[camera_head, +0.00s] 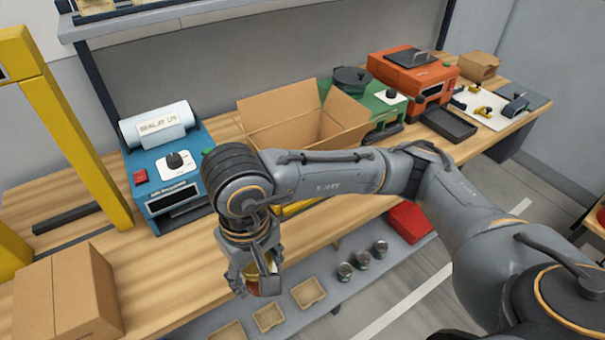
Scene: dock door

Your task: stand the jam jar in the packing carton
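The packing carton (259,112) stands open on the wooden bench in the head view, its flaps spread outward. Part of its front is hidden behind my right arm. My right gripper (257,284) points down in front of the bench's front edge, below and left of the carton. It appears shut on a small jar with dark red and pale yellow parts, the jam jar (264,269), mostly hidden by the fingers. The jar is apart from the carton. My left gripper is not in view.
A blue sealing machine (172,178) stands left of the carton, green (385,105) and orange (405,72) machines right of it. A closed box (68,295) and yellow frame (75,125) are at left. Small trays (308,292) and several tins (362,257) sit on the lower shelf.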

